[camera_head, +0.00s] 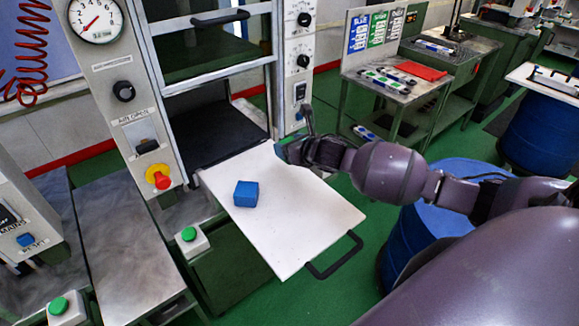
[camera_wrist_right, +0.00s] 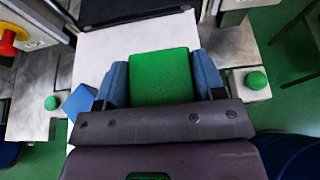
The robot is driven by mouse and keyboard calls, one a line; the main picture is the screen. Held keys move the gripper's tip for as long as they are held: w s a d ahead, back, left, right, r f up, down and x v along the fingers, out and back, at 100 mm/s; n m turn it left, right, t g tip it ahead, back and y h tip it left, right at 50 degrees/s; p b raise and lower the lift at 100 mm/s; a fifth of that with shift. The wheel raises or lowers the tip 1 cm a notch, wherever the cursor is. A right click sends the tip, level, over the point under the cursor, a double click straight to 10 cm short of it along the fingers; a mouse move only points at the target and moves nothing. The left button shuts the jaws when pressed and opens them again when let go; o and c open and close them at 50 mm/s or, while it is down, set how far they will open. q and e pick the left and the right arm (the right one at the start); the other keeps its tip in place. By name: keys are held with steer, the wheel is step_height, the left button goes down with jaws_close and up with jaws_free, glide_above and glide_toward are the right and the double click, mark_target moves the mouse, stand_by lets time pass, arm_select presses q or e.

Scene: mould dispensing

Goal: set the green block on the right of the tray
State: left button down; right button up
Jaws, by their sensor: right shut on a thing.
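The green block (camera_wrist_right: 160,76) sits between the blue fingers of my right gripper (camera_wrist_right: 161,82) in the right wrist view, and the gripper is shut on it. In the head view my right gripper (camera_head: 284,150) is over the far right part of the white tray (camera_head: 298,222), and the block is hidden there. I cannot tell whether the block touches the tray. A blue block (camera_head: 246,193) rests on the left part of the tray; it also shows in the wrist view (camera_wrist_right: 79,101). My left gripper is not in view.
The tray juts from an open press chamber (camera_head: 215,122) and has a black handle (camera_head: 335,257) at its near edge. A green button box (camera_head: 190,240) stands left of the tray. A blue drum (camera_head: 400,240) stands to the right. The tray's near half is clear.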

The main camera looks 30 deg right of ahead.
steer(key=shift+w+f, duration=0.1)
steer(key=shift+f, duration=3.6)
steer(key=o, duration=1.4)
steer(key=shift+f, duration=0.2)
steer(key=shift+r, duration=0.15)
steer(key=v, duration=1.2)
